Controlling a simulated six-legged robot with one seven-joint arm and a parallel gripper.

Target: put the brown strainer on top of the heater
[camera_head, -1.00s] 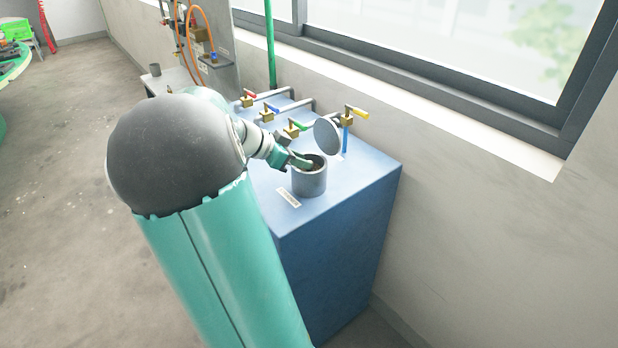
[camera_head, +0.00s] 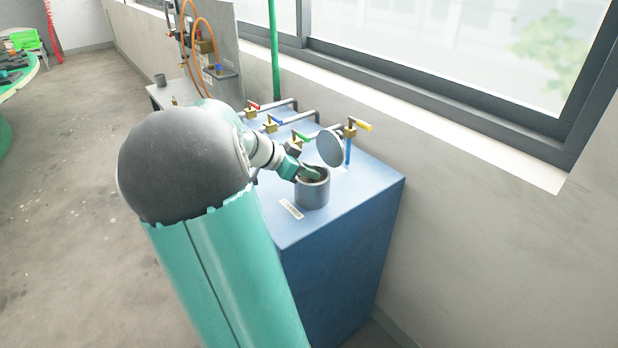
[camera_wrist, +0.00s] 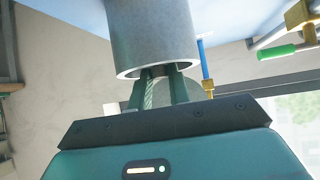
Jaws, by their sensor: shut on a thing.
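A grey open-topped cylinder (camera_head: 313,194), which I take for the heater, stands upright on a blue cabinet (camera_head: 350,215). My gripper (camera_head: 312,174) reaches into its mouth from the left. In the wrist view the cylinder (camera_wrist: 153,38) appears upside down, with my two fingers (camera_wrist: 162,86) going into its open end. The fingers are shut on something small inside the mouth. A little brown shows there in the head view, apparently the brown strainer. Its shape and whether it rests on the cylinder are hidden.
A round grey disc (camera_head: 330,148) stands tilted just behind the cylinder. Taps with yellow (camera_head: 363,126), green, blue and red handles line the cabinet's back, below a window. The cabinet top right of the cylinder is clear. A small grey cup (camera_head: 160,79) stands far left.

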